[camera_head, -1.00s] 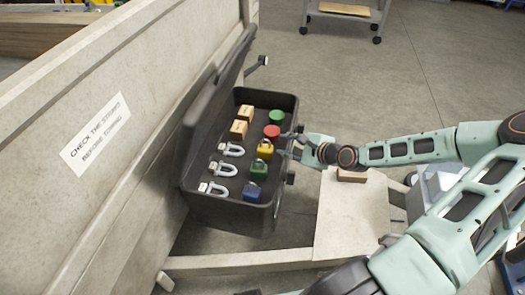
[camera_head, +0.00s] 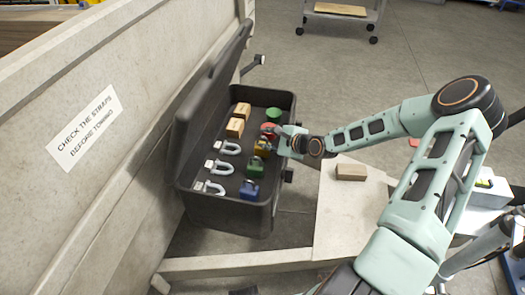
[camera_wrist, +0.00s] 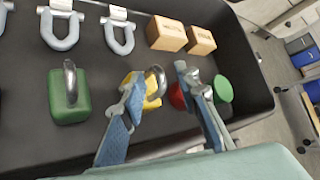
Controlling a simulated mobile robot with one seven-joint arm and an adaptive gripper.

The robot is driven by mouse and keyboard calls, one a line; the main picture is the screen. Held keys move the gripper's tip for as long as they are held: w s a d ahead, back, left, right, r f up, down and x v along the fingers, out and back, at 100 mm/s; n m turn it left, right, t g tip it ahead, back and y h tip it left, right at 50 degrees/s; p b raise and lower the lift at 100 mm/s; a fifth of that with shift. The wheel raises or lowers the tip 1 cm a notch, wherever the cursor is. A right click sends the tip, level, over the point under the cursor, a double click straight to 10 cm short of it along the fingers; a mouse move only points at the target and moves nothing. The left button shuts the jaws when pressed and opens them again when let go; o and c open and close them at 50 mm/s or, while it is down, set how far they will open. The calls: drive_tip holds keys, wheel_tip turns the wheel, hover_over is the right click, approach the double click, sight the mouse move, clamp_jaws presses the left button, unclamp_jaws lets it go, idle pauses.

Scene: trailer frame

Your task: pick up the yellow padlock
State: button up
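The yellow padlock (camera_head: 261,148) stands in the black open box, between a green padlock and a red round object. In the wrist view the yellow padlock (camera_wrist: 152,102) is partly hidden behind my left finger, and its grey shackle shows between the fingers. My gripper (camera_head: 275,141) reaches over the box's right rim, close to the yellow padlock; it also shows in the wrist view (camera_wrist: 160,78). Its two fingers are apart, with nothing visibly clamped. Whether a finger touches the padlock cannot be told.
The box (camera_head: 232,218) also holds a green padlock (camera_head: 255,167), a blue padlock (camera_head: 250,189), several shackles (camera_head: 221,167), wooden blocks (camera_head: 235,127), a red object (camera_wrist: 178,97) and a green one (camera_head: 273,114). Its raised lid (camera_head: 205,100) leans by the trailer wall (camera_head: 100,65).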

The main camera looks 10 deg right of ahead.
clamp_jaws()
drive_tip(key=shift+w, duration=0.1)
idle(0.5)
